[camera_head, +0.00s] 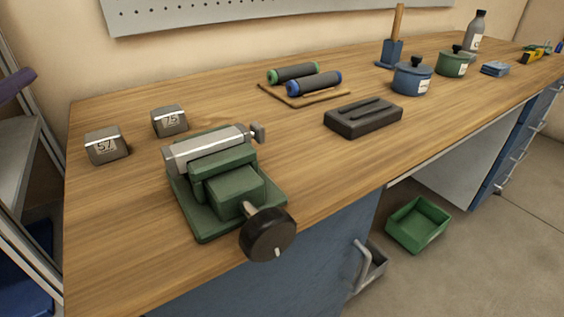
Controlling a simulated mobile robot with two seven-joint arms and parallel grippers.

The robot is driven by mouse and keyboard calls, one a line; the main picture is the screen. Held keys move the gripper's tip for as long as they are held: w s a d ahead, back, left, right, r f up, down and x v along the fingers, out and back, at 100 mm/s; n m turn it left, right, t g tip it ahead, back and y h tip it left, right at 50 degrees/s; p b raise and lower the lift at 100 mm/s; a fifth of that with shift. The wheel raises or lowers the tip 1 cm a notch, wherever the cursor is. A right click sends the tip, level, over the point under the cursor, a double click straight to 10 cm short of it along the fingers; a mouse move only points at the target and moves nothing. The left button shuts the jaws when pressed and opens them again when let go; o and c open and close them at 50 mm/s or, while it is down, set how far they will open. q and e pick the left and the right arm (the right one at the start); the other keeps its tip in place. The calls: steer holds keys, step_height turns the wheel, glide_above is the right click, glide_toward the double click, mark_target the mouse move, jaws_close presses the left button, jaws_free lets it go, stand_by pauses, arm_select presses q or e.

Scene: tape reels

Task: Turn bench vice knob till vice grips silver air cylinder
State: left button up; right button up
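The green bench vice (225,190) stands on the wooden bench near its front left edge. The silver air cylinder (208,147) lies across the top of the vice, at the back of its jaw, with a small grey fitting (258,132) at its right end. From this angle I cannot tell whether the jaws touch it. The round black vice knob (267,234) sticks out toward the front, over the bench edge, with a small pale handle pin. Neither of my grippers is in view.
Two grey blocks marked 57 (106,146) and 75 (169,121) sit left of and behind the vice. A dark tray (363,117) and two rollers on a board (305,95) lie to the right. Pots (412,78) stand farther off. A green bin (418,224) is on the floor.

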arm_select(q)
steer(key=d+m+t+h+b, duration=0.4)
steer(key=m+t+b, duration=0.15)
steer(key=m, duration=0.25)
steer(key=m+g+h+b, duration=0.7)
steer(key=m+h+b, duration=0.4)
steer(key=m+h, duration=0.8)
glide_above(245, 237)
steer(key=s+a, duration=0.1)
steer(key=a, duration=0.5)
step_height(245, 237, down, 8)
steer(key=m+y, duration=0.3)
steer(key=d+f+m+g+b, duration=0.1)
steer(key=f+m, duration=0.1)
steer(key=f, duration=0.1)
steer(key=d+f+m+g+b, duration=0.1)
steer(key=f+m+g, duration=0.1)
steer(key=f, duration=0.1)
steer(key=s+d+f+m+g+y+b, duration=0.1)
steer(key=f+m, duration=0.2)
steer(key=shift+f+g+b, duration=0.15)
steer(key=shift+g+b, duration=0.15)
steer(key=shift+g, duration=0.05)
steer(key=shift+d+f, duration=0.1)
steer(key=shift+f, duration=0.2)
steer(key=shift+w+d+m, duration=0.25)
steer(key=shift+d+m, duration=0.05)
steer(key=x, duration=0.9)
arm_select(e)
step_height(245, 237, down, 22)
